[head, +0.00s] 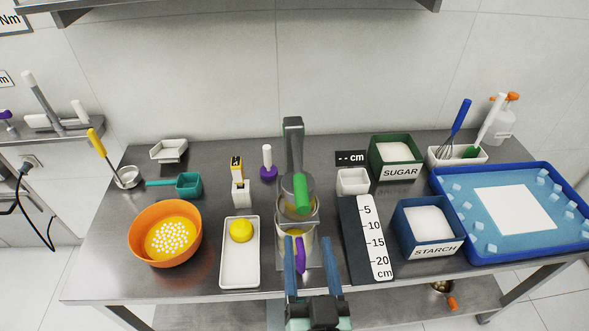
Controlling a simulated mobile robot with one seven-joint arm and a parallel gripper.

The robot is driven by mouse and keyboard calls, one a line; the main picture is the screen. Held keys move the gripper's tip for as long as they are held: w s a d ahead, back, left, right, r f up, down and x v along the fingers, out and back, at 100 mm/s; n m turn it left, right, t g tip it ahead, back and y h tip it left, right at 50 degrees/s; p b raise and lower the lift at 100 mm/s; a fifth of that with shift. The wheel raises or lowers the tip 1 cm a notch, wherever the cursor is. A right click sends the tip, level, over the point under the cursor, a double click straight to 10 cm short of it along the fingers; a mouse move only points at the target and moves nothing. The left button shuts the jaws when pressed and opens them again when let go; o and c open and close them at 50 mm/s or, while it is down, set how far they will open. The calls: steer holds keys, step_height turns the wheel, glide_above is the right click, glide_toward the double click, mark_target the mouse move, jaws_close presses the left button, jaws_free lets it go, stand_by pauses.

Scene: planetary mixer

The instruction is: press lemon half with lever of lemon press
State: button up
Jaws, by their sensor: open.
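The lemon press (293,135) is a grey metal stand in the middle of the steel table. Its lever has a green grip (302,194) that points towards me over the press's round cup. A yellow lemon half (241,231) lies cut side down or nearly so on a white tray (239,272), left of the press. Some yellow shows around the press cup, but I cannot tell whether fruit sits in it. My gripper (310,241) is open in front of the press, below the green grip. A purple handle (300,255) of a container under the press shows between its blue fingers, not gripped.
An orange bowl (139,249) with yellow contents stands left. A ruler board (356,259), a starch box (430,255) and a sugar box (378,154) stand right of the press. A blue tray (470,255) fills the right end. A shelf (240,8) hangs above.

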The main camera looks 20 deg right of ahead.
mark_target(301, 191)
steer(key=p+x, duration=0.1)
steer(key=x, duration=1.2)
jaws_close()
stand_by(1.3)
